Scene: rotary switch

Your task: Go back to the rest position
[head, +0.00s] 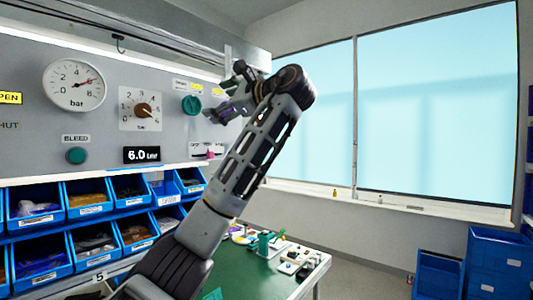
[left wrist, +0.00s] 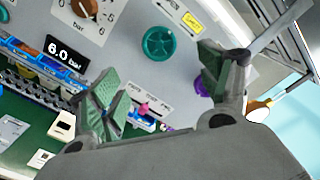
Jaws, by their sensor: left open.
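My left gripper (head: 226,93) is raised in front of the grey control panel (head: 30,60), near its right end. Its two green-padded fingers are spread apart with nothing between them, as the left wrist view also shows (left wrist: 162,88). The brown rotary knob (head: 143,110) sits on its numbered dial, left of the gripper and apart from it; part of it shows in the left wrist view (left wrist: 88,9). A round green knob (head: 191,105) is closer to the gripper and shows between the fingers in the left wrist view (left wrist: 159,44). My right gripper is out of view.
A pressure gauge (head: 75,85) and a 6.0 bar display (head: 142,154) are on the panel. Blue bins (head: 88,198) stand below. A green table (head: 247,268) holds small items. Blue crates (head: 496,262) are at the right. The space before the window is free.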

